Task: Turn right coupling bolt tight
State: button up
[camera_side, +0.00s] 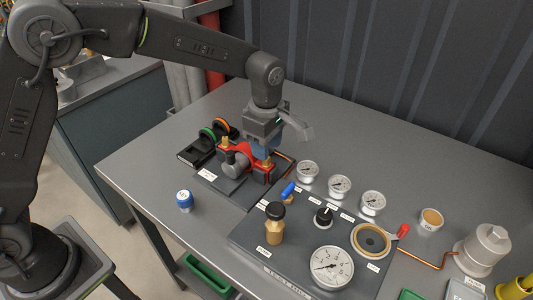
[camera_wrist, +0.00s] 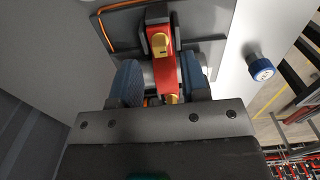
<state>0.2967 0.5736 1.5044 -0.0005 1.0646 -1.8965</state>
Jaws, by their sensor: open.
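The red coupling (camera_side: 250,166) clamps over a grey pipe on a dark plate and carries two brass bolts. The left coupling bolt (camera_side: 225,142) stands clear of my gripper. The right coupling bolt (camera_side: 268,164) is just below my gripper (camera_side: 264,147), partly hidden by its blue fingers. In the wrist view the red coupling (camera_wrist: 165,72) runs between my open gripper's blue fingers (camera_wrist: 164,85). The nearer brass bolt (camera_wrist: 171,99) lies between them, with space on both sides; the other bolt (camera_wrist: 160,42) is farther up. I cannot tell how far the fingers reach down around the bolt.
Orange and green rings (camera_side: 207,134) stand in a black holder behind left. A blue-capped jar (camera_side: 184,200) stands at front left. The gauge panel (camera_side: 245,235) with knobs and a valve lies right of the coupling. An oil cup (camera_side: 431,220) stands farther right.

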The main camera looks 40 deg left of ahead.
jog(key=shift+f, duration=1.6)
grip_shut()
